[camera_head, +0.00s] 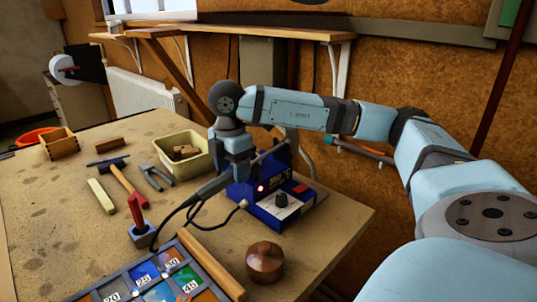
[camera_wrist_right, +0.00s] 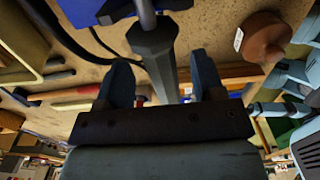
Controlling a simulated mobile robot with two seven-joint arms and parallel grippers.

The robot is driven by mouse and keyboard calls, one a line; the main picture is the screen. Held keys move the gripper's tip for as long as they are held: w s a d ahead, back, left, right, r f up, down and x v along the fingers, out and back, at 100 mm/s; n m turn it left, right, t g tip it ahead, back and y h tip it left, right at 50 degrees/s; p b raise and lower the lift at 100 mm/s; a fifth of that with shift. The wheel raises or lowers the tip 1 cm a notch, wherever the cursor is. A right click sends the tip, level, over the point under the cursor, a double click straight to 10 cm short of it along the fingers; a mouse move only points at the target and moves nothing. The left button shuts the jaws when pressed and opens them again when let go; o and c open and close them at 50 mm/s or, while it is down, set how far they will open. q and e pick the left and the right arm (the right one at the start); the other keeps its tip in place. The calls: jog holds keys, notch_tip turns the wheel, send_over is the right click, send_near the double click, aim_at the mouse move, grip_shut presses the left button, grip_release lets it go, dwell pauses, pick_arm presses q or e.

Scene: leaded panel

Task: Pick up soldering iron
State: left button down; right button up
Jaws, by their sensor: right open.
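The soldering iron (camera_wrist_right: 155,50) has a dark handle and lies between the two open fingers of my right gripper (camera_wrist_right: 165,82) in the right wrist view. The fingers stand on either side of the handle, and I cannot tell whether either touches it. In the head view the right gripper (camera_head: 238,155) points down beside the blue soldering station (camera_head: 275,205), which has a lit red light and a black knob. There the iron's dark handle (camera_head: 214,186) slants down-left below the gripper, with a black cable trailing from it. The left gripper is out of view.
A leaded panel (camera_head: 124,280) with numbered glass lies at the front, bordered by a wooden bar (camera_head: 212,265). A copper-brown round block (camera_head: 265,262) stands right of it. A cream bin (camera_head: 182,150), pliers (camera_head: 157,178) and a hammer (camera_head: 128,186) lie further left. The table's right corner is clear.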

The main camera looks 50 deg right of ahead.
jog(key=shift+f, duration=0.8)
grip_shut()
jog(key=shift+r, duration=0.15)
